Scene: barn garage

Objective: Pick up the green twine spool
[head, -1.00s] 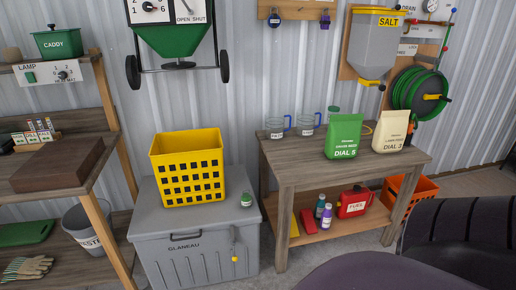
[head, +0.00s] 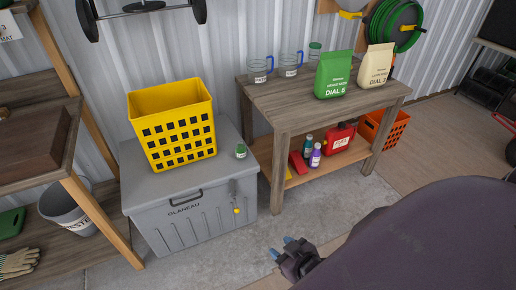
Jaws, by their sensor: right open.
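The green twine spool (head: 241,152) is a small green and white piece standing on the lid of the grey chest (head: 185,215), to the right of the yellow crate. My right gripper (head: 281,247) has blue fingertips and is open and empty. It is low in front of the chest's right side, below and to the right of the spool in the picture, well apart from it. My left gripper does not show.
The yellow crate (head: 174,103) stands close left of the spool. A wooden workbench (head: 280,113) with jugs and bags stands right of the chest. A shelf (head: 85,205) is at left. The floor (head: 345,205) before the bench is bare.

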